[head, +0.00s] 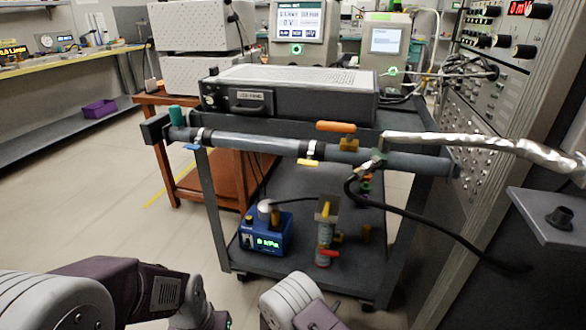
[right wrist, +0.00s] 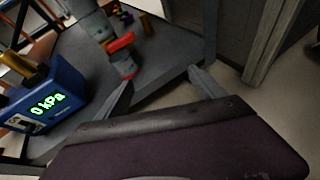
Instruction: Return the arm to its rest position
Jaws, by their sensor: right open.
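My right arm (head: 290,295) comes up at the bottom middle of the head view, low in front of the cart. My right gripper (right wrist: 161,76) shows in the right wrist view with its two fingers apart and nothing between them. Beyond the fingers are the cart's lower shelf edge and the floor. My left arm (head: 130,285) is folded at the lower left of the head view; its gripper is out of the picture.
A dark cart (head: 215,215) stands ahead, carrying a long grey tube (head: 250,143) with valves. Its lower shelf holds a blue gauge box (head: 268,238) reading 0 kPa and a small upright cylinder (head: 325,235) with a red handle. An instrument rack stands at right. Floor at left is clear.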

